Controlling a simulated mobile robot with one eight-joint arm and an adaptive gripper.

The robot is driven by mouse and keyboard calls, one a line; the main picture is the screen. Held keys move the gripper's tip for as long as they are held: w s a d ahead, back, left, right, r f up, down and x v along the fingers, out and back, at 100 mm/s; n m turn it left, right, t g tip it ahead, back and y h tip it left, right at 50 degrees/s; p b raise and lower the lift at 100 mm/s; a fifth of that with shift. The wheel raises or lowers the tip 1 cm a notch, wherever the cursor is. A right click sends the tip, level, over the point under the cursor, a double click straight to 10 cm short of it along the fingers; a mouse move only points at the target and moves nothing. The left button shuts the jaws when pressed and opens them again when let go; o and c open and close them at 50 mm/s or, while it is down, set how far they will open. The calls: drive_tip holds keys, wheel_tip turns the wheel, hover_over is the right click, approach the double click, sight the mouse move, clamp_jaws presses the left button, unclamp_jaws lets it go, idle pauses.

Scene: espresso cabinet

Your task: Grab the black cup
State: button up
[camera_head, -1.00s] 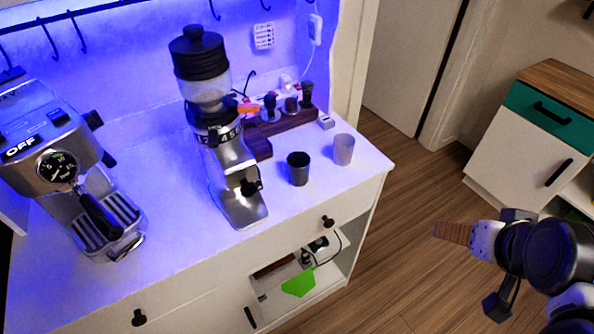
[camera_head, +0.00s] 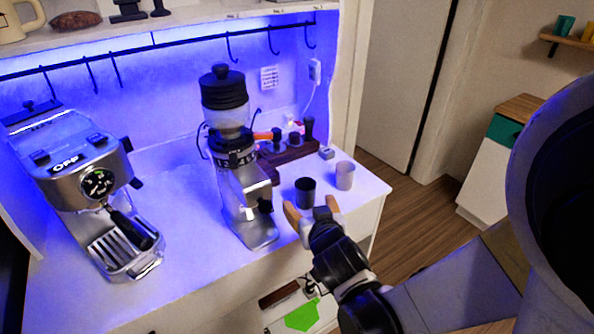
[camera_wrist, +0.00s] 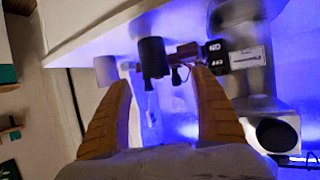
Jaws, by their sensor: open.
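The black cup (camera_head: 305,191) stands upright on the white counter, right of the coffee grinder (camera_head: 240,170). My gripper (camera_head: 312,208) is at the counter's front edge, just in front of the cup, with its two tan fingers apart. In the wrist view the black cup (camera_wrist: 153,57) appears beyond and between the open fingers (camera_wrist: 160,100), and nothing is held. I cannot tell whether a finger touches the cup in the head view.
A light grey cup (camera_head: 345,175) stands close right of the black cup; it also shows in the wrist view (camera_wrist: 106,70). A dark wooden stand (camera_head: 288,152) with tools is behind. The espresso machine (camera_head: 90,190) is at the left. A rail with hooks runs above the counter.

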sight(307, 196)
drive_tip(key=b+x, duration=0.1)
drive_tip(key=x, duration=0.4)
drive_tip(key=shift+w+d+f, duration=0.1)
drive_tip(key=shift+d+f, duration=0.1)
drive_tip(key=x, duration=0.1)
drive_tip(key=b+x, duration=0.1)
drive_tip(key=x, duration=0.1)
drive_tip(key=b+x, duration=0.1)
drive_tip(key=x, duration=0.1)
drive_tip(key=shift+d+f, duration=0.2)
drive_tip(key=shift+d, duration=0.15)
drive_tip(key=shift+r, duration=0.1)
drive_tip(key=c, duration=1.4)
